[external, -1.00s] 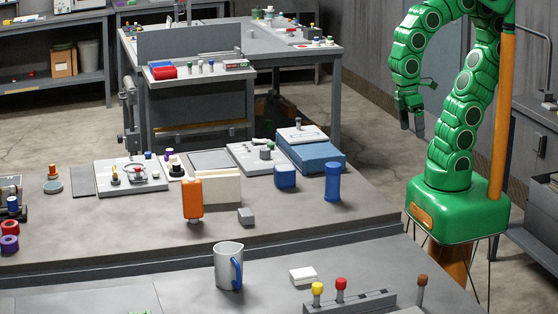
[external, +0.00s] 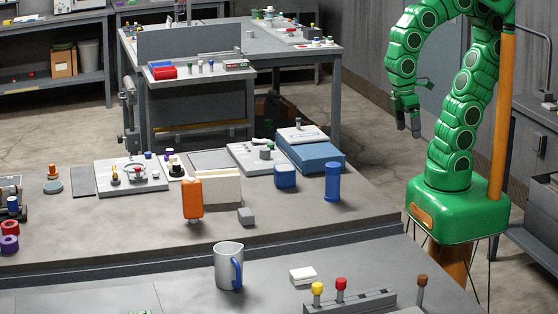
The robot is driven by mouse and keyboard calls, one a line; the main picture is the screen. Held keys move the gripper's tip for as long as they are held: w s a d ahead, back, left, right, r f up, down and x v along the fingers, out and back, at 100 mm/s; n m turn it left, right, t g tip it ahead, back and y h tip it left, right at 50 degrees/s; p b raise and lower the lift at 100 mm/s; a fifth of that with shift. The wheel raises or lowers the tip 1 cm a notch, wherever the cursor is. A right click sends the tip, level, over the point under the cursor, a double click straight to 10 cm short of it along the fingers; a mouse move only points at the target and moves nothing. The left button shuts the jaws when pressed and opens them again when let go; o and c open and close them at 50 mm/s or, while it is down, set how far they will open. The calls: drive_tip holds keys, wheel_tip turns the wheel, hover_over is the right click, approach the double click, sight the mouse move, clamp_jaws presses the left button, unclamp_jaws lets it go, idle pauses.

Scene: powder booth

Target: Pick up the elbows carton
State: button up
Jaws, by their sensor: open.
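My gripper (external: 409,124) hangs at the end of my curled green arm, to the right of the main bench and above the floor. It is open, with nothing seen between its fingers. I cannot tell which thing is the elbows carton, as no label is readable at this size. Box-like things on the main bench are a beige box (external: 222,190), a small blue block (external: 285,177) and a larger blue box (external: 315,157). My gripper is apart from all of them.
An orange bottle (external: 192,199) and a blue cylinder (external: 332,182) stand on the main bench (external: 310,222). A mug (external: 228,266) and a rack with coloured knobs (external: 350,301) are on the front bench. A cardboard box (external: 63,63) sits on the left shelf. The main bench's right end is clear.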

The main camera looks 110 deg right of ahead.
drive_tip(key=w+d+r+m+t, duration=0.1)
drive_tip(key=w+d+r, duration=0.15)
drive_tip(key=w, duration=0.95)
drive_tip(key=t+h, duration=0.1)
drive_tip(key=t, duration=0.4)
hover_over(221, 173)
drive_tip(key=s, duration=0.2)
drive_tip(key=shift+m, duration=0.4)
drive_tip(key=f, duration=0.8)
drive_tip(key=shift+s+a+f, duration=0.15)
drive_tip(key=shift+a+f, duration=0.15)
drive_tip(key=shift+a, duration=0.05)
drive_tip(key=shift+w+f, duration=0.2)
drive_tip(key=shift+w, duration=0.15)
drive_tip(key=shift+d+x, duration=0.2)
drive_tip(key=shift+x, duration=1.65)
drive_tip(key=shift+d+x, duration=0.2)
drive_tip(key=shift+x, duration=1.65)
drive_tip(key=shift+f, duration=0.25)
drive_tip(key=c, duration=1.5)
drive_tip(key=shift+o, duration=0.2)
